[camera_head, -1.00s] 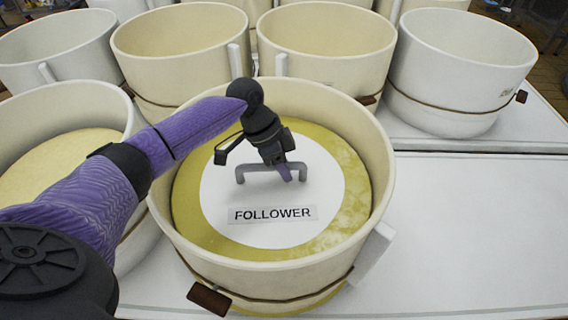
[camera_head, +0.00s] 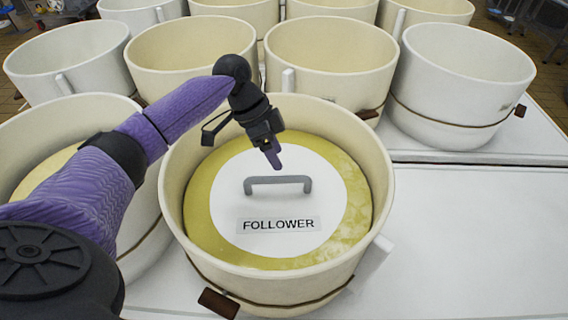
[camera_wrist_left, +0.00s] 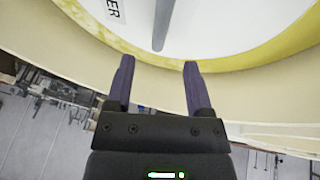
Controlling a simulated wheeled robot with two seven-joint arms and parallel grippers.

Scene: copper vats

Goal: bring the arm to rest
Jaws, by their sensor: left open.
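My left gripper (camera_head: 272,158) is open and empty, hanging above the follower in the head view. In the left wrist view its two fingers (camera_wrist_left: 158,70) stand apart with nothing between them. The follower (camera_head: 225,215) is a yellow disc with a white centre, lying inside a cream vat (camera_head: 375,150). Its grey handle (camera_head: 278,181) stands upright just below the fingertips, apart from them. The handle also shows in the left wrist view (camera_wrist_left: 162,25), beyond the fingers. A label reading "FOLLOWER" (camera_head: 278,224) lies in front of the handle. My right gripper is not in view.
Several other open vats stand close behind, such as a cream one (camera_head: 330,60) and a white one (camera_head: 460,75) at the right. Another vat (camera_head: 60,110) stands at the left, partly behind my arm. The white table (camera_head: 475,240) is clear at the right.

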